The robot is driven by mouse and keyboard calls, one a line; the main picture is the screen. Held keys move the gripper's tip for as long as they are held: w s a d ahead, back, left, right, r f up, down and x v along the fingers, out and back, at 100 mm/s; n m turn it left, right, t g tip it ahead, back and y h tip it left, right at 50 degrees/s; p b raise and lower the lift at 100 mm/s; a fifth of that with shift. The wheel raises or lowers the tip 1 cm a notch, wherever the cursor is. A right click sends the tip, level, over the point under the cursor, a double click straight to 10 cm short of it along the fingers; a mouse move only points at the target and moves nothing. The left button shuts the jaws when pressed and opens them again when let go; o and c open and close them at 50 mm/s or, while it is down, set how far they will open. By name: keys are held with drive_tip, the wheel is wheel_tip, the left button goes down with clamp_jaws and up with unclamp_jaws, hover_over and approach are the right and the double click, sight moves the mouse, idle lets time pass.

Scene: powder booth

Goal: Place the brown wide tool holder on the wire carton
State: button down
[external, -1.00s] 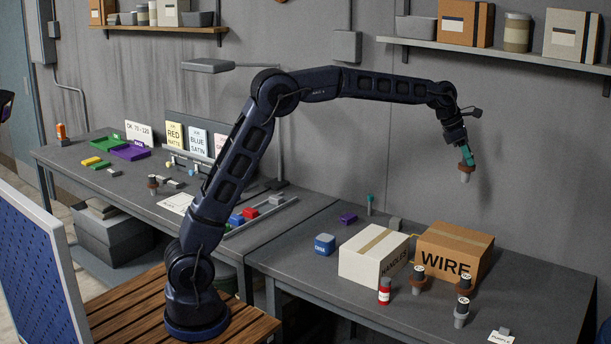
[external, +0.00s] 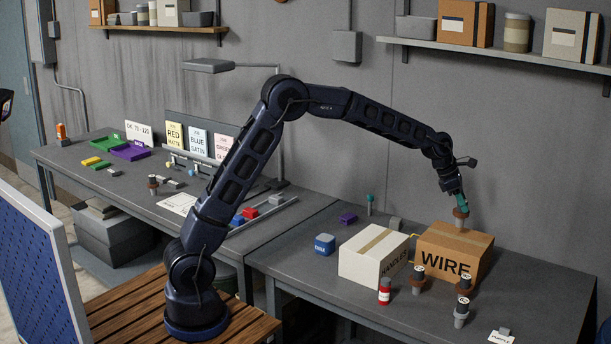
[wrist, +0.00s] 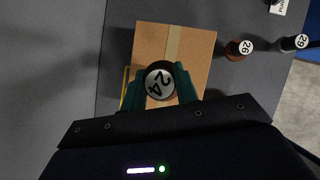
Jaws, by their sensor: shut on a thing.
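The brown wide tool holder (external: 461,214) is upright in my gripper (external: 460,200), with its grey lower end at or just above the top of the wire carton. I cannot tell if it touches. The wire carton (external: 450,262) is a brown box marked WIRE, standing on the right table. Its taped top shows under the holder in the wrist view (wrist: 198,50).
The white handles carton (external: 372,262) stands close left of the wire carton. Other tool holders (external: 419,278) and a red bottle (external: 384,291) stand in front. A blue container (external: 324,244) is farther left. A shelf (external: 500,55) hangs above on the wall.

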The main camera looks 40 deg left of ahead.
sight(461, 213)
drive_tip(key=shift+f, duration=2.05)
drive_tip(key=c, duration=1.1)
unclamp_jaws()
drive_tip(key=shift+f, duration=0.15)
